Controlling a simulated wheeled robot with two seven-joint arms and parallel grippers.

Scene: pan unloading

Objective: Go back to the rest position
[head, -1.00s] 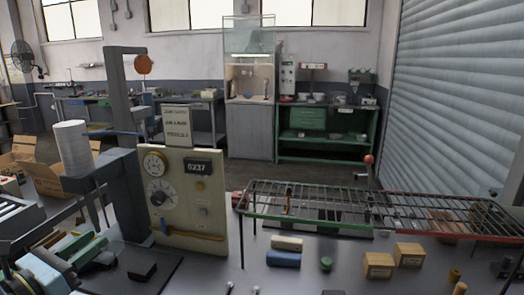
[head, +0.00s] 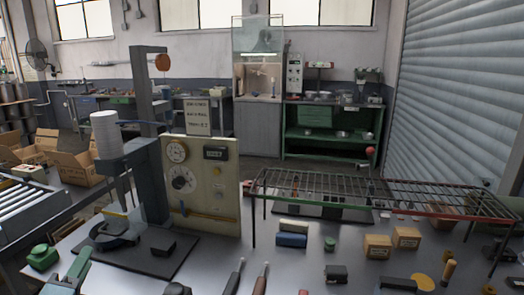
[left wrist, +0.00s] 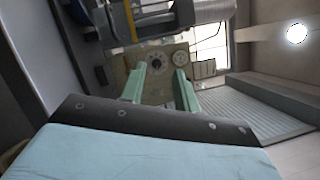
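My left gripper (head: 72,268) is at the lower left edge of the head view, low by the near side of the bench, left of the black base plate. In the left wrist view, its two pale green fingers (left wrist: 160,74) stand apart with nothing between them. The grey test stand and the cream dial panel (left wrist: 163,58) show beyond the fingers. My right gripper is not in view.
A black-based stand (head: 150,150) with a white cylinder and the dial panel (head: 205,195) rise right of my left gripper. A wire rack (head: 330,185) stands over the bench at right. Small blocks, tools and wooden cubes (head: 377,245) lie around it.

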